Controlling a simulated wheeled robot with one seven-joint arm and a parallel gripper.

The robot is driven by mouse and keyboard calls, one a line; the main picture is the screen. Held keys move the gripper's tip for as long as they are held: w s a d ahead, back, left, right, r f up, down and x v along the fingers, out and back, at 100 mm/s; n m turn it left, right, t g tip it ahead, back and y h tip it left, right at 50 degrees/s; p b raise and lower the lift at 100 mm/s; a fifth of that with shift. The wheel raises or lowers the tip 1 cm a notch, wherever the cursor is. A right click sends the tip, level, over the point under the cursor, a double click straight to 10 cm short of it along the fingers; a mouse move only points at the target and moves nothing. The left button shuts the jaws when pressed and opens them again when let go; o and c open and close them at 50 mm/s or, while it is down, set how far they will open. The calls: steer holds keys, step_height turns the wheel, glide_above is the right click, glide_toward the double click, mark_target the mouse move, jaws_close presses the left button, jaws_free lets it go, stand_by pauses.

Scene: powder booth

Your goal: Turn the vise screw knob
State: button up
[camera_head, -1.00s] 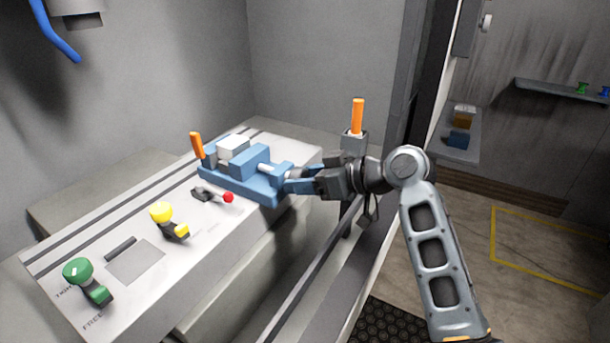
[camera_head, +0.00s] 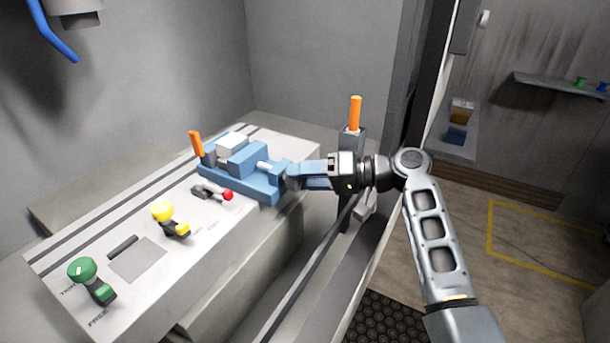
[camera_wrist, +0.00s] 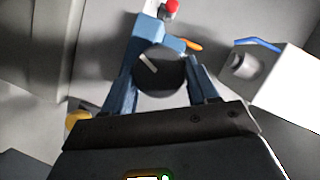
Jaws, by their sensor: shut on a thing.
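The blue vise (camera_head: 240,180) sits on the grey worktable, with a pale block (camera_head: 232,146) between its jaws. The vise screw knob (camera_wrist: 160,74) is a dark round disc with a light line mark, at the vise's right end. In the head view the knob (camera_head: 293,176) is partly hidden by my fingers. My gripper (camera_head: 300,176) reaches in from the right, and its two blue fingers are shut on the knob. In the wrist view the fingers of my gripper (camera_wrist: 160,80) stand on either side of the knob.
An orange handle (camera_head: 197,144) stands at the vise's left end. A red-tipped lever (camera_head: 227,195), a yellow knob (camera_head: 162,211) and a green knob (camera_head: 83,269) are along the table's front. A second orange handle (camera_head: 355,113) stands on a post behind my wrist.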

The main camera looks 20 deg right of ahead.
steer(key=m+y, duration=0.1)
steer(key=m, duration=0.2)
steer(key=m+t+y, duration=0.1)
steer(key=m, duration=0.2)
steer(key=m+y, duration=0.1)
steer(key=m, duration=0.2)
steer(key=shift+f+t+p, duration=0.35)
steer(key=shift+t, duration=0.05)
steer(key=shift+d+m+y, duration=0.1)
steer(key=shift+m+y, duration=0.2)
steer(key=shift+m, duration=0.2)
steer(key=o, duration=1.1)
steer(key=shift+c, duration=0.2)
steer(key=shift+b+v, duration=0.95)
steer(key=shift+v, duration=2.95)
